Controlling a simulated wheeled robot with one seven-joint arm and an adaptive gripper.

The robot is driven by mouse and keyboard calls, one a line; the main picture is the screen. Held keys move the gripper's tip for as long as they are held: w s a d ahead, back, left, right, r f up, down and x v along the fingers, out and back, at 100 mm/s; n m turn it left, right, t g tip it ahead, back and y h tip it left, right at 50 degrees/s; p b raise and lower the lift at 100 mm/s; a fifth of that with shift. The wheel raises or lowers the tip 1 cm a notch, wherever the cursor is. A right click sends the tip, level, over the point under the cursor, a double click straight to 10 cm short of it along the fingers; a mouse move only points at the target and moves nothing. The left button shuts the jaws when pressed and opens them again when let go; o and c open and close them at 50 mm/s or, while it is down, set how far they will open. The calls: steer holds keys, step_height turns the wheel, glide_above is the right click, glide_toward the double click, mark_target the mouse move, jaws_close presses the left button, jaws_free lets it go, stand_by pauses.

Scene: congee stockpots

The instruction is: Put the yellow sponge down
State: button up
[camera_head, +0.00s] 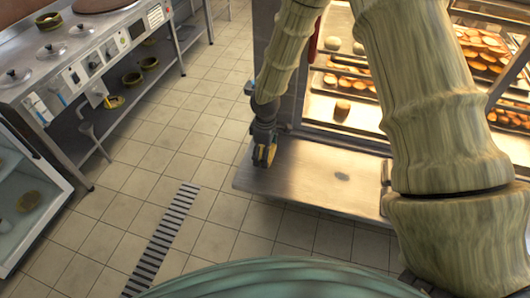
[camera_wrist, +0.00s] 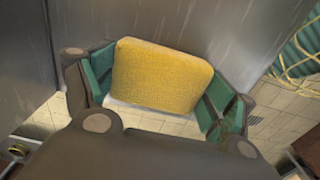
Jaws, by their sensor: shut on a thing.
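My gripper (camera_head: 265,155) is at the left end of a low steel shelf, in front of the lit display cabinet. In the wrist view, the yellow sponge (camera_wrist: 162,76) sits between the two green-padded fingers of my gripper (camera_wrist: 160,95), which are shut on it. In the head view, a small yellow patch shows at the fingertips, mostly hidden by the gripper. I cannot tell whether the sponge touches the shelf.
The steel shelf (camera_head: 310,178) has free room to the right of my gripper. The lit cabinet behind holds trays of pastries (camera_head: 350,82). A steel cooking counter (camera_head: 75,55) with several lidded pots stands at left. A tiled floor (camera_head: 150,165) with a drain grate (camera_head: 165,235) lies between.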

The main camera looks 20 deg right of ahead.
steer(key=shift+f, duration=0.3)
steer(key=shift+f, duration=0.1)
steer(key=o, duration=0.9)
steer(key=shift+o, duration=0.2)
step_height(320, 180, up, 12)
stand_by(0.6)
